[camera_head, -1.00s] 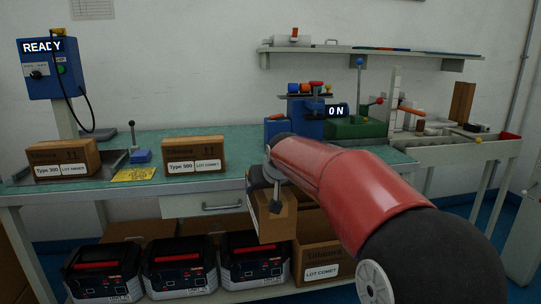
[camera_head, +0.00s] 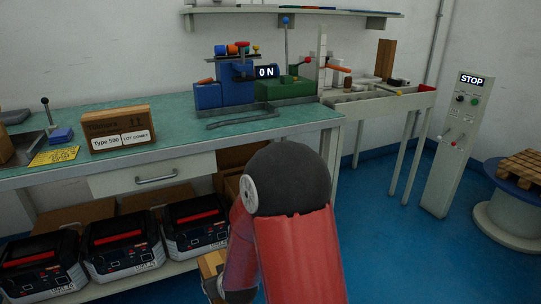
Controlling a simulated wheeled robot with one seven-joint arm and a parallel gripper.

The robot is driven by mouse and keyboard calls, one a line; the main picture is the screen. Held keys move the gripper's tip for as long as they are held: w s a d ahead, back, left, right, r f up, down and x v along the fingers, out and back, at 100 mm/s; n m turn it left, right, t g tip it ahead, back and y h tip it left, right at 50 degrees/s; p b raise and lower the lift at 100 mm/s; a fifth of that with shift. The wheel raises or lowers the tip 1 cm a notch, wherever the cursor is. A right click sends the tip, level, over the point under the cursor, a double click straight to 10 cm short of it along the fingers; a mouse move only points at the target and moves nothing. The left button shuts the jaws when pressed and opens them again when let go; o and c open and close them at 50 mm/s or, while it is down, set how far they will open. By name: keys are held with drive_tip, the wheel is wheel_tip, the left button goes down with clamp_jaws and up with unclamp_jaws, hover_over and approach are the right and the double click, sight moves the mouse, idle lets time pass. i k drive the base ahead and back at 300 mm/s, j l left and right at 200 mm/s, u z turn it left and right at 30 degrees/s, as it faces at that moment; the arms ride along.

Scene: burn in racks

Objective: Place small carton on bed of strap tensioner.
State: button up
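The strap tensioner (camera_head: 285,88) stands on the green bench at the back, with a blue block, a green body, a lever with a blue knob and a display reading 0 N. The small brown carton (camera_head: 212,263) shows only in part, low in the head view beside my red and black arm. My gripper is mostly hidden behind the arm; a grey piece of it (camera_head: 209,287) shows against the carton. The carton is held low in front of the bench, apart from the tensioner. The fingertips cannot be seen.
A Type 500 carton (camera_head: 119,129) and a yellow label (camera_head: 55,156) are on the bench (camera_head: 185,137). Several black and red units (camera_head: 122,245) fill the lower shelf. A STOP pillar (camera_head: 458,145) stands right; blue floor is free before it.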

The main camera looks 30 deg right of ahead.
sight(295, 108)
drive_tip(key=l+u, duration=0.4)
drive_tip(key=l, duration=0.25)
drive_tip(key=k+l+u, duration=0.1)
drive_tip(key=l+u, duration=0.3)
drive_tip(key=l, duration=0.2)
drive_tip(key=k+l, duration=0.1)
drive_tip(key=l, duration=0.3)
drive_tip(key=k+l+u, duration=0.1)
drive_tip(key=l, duration=0.35)
drive_tip(key=k+l, duration=0.1)
drive_tip(key=l, duration=0.3)
drive_tip(key=k+l+u, duration=0.1)
drive_tip(key=l, duration=0.3)
drive_tip(key=k+l, duration=0.15)
drive_tip(key=l, duration=0.25)
drive_tip(key=k+l+u, duration=0.1)
drive_tip(key=l, duration=0.3)
